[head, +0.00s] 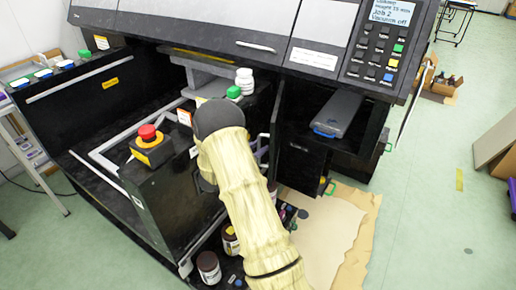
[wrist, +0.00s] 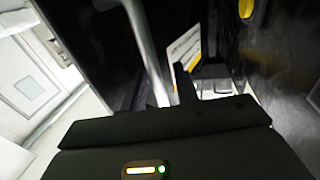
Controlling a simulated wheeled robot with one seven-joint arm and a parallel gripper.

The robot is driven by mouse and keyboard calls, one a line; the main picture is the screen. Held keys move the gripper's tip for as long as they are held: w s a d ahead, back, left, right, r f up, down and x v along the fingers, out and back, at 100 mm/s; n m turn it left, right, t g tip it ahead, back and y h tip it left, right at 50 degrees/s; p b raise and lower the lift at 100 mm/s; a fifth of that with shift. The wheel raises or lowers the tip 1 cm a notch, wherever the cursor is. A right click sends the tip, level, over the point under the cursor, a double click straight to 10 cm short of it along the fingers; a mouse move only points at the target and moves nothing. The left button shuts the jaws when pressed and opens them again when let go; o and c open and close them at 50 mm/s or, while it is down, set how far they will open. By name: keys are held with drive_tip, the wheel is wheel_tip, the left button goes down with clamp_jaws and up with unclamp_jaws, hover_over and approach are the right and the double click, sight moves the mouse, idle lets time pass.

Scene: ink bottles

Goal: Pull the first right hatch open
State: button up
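The large black machine (head: 190,80) fills the middle of the head view. On its right side, below the keypad, a dark hatch panel (head: 300,160) stands beside an open bay. A grey box with a blue handle (head: 338,115) sits at this bay. Which panel is the first right hatch I cannot tell for certain. My gripper is hidden behind my own cream-sleeved arm in the head view. In the wrist view, a dark finger of my gripper (wrist: 185,87) points forward, close to dark panels and a pale metal bar (wrist: 150,50). No clear grip on anything shows.
A red emergency button (head: 147,133) is left of my arm. A white bottle (head: 244,78) and a green-capped one (head: 233,92) stand behind it. Dark jars (head: 208,267) stand low in front. Cardboard (head: 325,235) lies on the floor; green floor at right is largely clear.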

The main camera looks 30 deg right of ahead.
drive_tip(key=shift+a, duration=0.15)
drive_tip(key=v, duration=1.1)
drive_tip(key=shift+s+a, duration=0.2)
drive_tip(key=shift+a, duration=0.15)
drive_tip(key=shift+w+a, duration=0.1)
drive_tip(key=shift+a, duration=0.05)
